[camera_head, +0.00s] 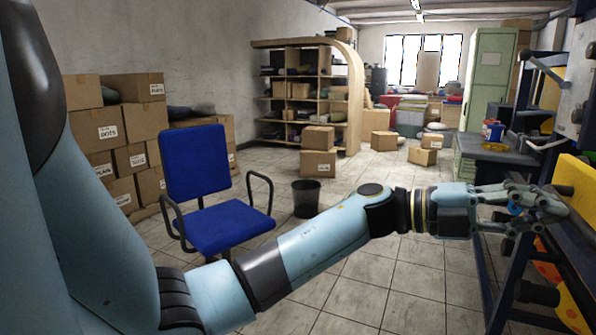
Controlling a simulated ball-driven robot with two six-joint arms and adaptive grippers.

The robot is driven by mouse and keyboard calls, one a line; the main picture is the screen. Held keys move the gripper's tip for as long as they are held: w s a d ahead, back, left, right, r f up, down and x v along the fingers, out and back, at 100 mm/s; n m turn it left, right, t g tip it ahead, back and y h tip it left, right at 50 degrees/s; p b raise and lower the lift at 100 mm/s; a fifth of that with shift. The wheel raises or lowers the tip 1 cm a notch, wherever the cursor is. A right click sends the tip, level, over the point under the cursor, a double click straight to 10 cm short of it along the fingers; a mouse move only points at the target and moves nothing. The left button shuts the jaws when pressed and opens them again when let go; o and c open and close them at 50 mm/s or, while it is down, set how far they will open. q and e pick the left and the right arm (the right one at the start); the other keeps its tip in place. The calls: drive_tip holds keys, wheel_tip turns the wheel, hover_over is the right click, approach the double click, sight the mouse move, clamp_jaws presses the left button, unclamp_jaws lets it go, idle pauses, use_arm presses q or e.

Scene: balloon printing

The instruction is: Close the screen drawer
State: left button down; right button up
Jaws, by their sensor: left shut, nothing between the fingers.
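My left arm reaches across the view from the left to the right side. My left gripper (548,207) is shut and empty, with its grey fingers drawn together. It is in front of the dark frame of a machine (504,285) at the right edge. A yellow panel (577,184) on this machine shows just behind and right of the fingertips. I cannot tell whether the fingers touch it. I cannot tell which part is the screen drawer, or how far open it is; the picture cuts the machine off. My right gripper is not in view.
A dark worktop (490,149) with small containers stands behind the gripper. A blue chair (211,195) and a black bin (306,198) stand left of the forearm. Stacked cardboard boxes (131,157) line the left wall. Tiled floor (375,280) is clear in front.

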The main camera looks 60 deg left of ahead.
use_arm(q)
drive_tip(key=x, duration=0.4)
drive_tip(key=f+x, duration=0.1)
drive_tip(key=x, duration=0.3)
drive_tip(key=f+x, duration=0.1)
drive_tip(key=x, duration=0.3)
drive_tip(key=shift+w+d+f, duration=0.1)
drive_tip(key=shift+w+d, duration=0.3)
drive_tip(key=shift+d, duration=0.1)
drive_tip(key=shift+w+d, duration=0.4)
drive_tip(key=shift+d, duration=0.25)
